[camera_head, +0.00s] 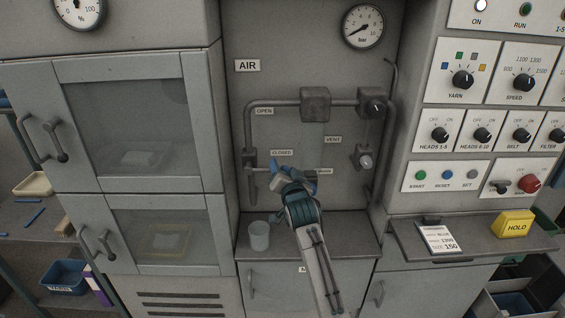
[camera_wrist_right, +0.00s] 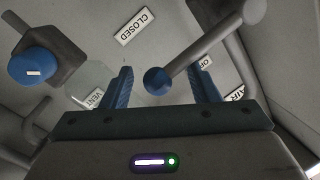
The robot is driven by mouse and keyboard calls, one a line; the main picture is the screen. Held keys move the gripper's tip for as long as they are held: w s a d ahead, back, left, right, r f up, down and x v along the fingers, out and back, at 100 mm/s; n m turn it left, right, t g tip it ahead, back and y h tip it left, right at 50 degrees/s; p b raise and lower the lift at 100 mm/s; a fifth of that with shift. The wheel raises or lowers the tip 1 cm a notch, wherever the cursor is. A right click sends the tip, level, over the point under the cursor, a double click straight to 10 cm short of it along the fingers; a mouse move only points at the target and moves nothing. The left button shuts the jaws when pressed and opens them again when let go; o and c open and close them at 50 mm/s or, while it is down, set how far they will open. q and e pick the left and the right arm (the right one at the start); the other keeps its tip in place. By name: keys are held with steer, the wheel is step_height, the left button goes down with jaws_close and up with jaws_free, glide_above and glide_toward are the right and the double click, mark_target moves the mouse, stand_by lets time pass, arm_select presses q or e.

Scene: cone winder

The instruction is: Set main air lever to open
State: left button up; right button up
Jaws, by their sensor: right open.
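The main air lever is a grey rod on the left pipe of the air panel. In the head view the lever (camera_head: 262,169) sticks out to the right, just below the CLOSED label (camera_head: 282,153). The OPEN label (camera_head: 264,111) is higher up the same pipe. My right gripper (camera_head: 282,177) is open at the lever's free end, which it partly hides. In the right wrist view the rod (camera_wrist_right: 207,46) ends in a dark blue ball (camera_wrist_right: 157,81), seen between the two open fingers (camera_wrist_right: 162,88). I cannot tell whether a finger touches it. My left gripper is out of view.
A pressure gauge (camera_head: 362,26) sits above the pipes. A vent valve (camera_head: 364,159) is right of the gripper. A cup (camera_head: 259,235) stands on the ledge below. Glass-doored cabinets (camera_head: 77,184) are at left, and the knob panel (camera_head: 439,102) is at right.

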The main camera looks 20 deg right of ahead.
steer(key=shift+w, duration=1.05)
jaws_close()
steer(key=shift+s+d+f, duration=0.1)
